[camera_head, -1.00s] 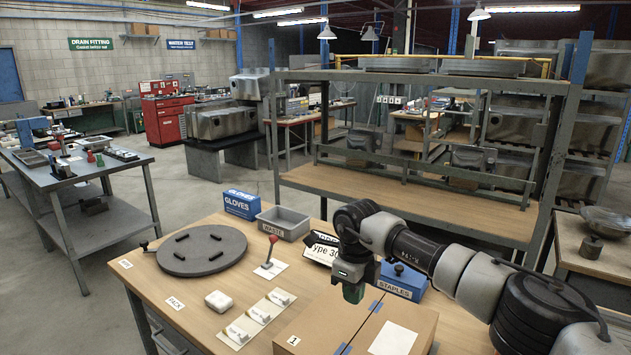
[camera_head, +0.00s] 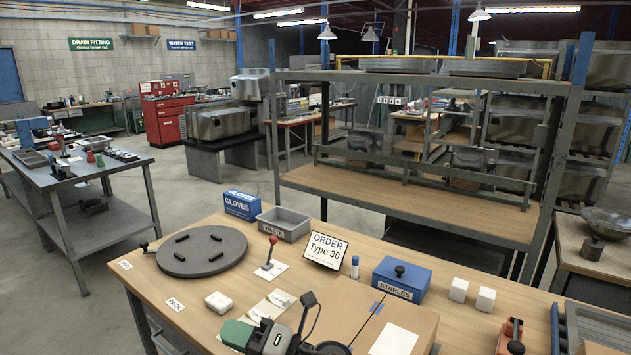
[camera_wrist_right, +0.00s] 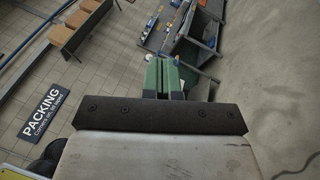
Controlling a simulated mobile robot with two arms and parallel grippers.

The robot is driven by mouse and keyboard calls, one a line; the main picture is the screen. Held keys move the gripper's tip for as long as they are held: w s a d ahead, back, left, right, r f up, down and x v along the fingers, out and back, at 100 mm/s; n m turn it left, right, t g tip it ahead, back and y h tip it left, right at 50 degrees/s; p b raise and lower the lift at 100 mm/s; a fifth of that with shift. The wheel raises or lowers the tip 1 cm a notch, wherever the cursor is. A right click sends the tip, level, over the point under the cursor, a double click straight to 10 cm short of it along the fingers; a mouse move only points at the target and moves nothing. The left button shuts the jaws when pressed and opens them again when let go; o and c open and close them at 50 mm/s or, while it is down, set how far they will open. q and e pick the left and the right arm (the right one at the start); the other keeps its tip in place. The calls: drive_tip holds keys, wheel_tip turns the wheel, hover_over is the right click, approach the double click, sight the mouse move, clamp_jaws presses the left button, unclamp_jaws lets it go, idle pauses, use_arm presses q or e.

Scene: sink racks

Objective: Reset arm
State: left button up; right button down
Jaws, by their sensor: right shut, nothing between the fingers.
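My right gripper (camera_head: 236,334) shows at the bottom of the head view, low over the near edge of the workbench (camera_head: 120,268), with its green fingers pointing left. In the right wrist view its green fingers (camera_wrist_right: 163,64) are together and hold nothing. Much of the right arm is below the frame. My left gripper is not in view.
A cardboard box (camera_head: 408,318) lies just right of the gripper. Around it are small labelled parts, an order sign (camera_head: 325,250), a blue staples box (camera_head: 402,278), a grey waste bin (camera_head: 283,223) and a round dark turntable (camera_head: 202,250). A metal rack (camera_head: 400,190) stands behind the bench.

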drive_tip(key=s+d+f+m+t+h, duration=0.1)
drive_tip(key=d+f+m+t+h, duration=0.4)
drive_tip(key=d+m+h, duration=0.7)
drive_tip(key=s+d+f+m+t+h, duration=0.2)
drive_tip(key=d+f+m+t+h, duration=0.35)
drive_tip(key=d+m, duration=0.75)
drive_tip(key=s+d+f+m+g+h, duration=0.1)
drive_tip(key=s+d+f+m+g, duration=0.25)
drive_tip(key=s, duration=0.45)
drive_tip(key=s+d+f+m+g, duration=0.3)
drive_tip(key=s+g, duration=0.2)
drive_tip(key=s, duration=0.3)
drive_tip(key=s+d+f+m+g+h, duration=0.1)
drive_tip(key=s+d+f+m+g, duration=0.25)
drive_tip(key=s, duration=0.45)
wheel_tip(320, 180, down, 25)
drive_tip(key=a+g, duration=0.1)
drive_tip(key=g, duration=0.1)
drive_tip(key=s+d+f, duration=0.2)
drive_tip(key=s+f, duration=1.4)
drive_tip(key=f, duration=0.1)
drive_tip(key=shift+s+d+n+g, duration=0.3)
drive_tip(key=shift+d+n+g, duration=0.05)
drive_tip(key=shift+d+n, duration=0.05)
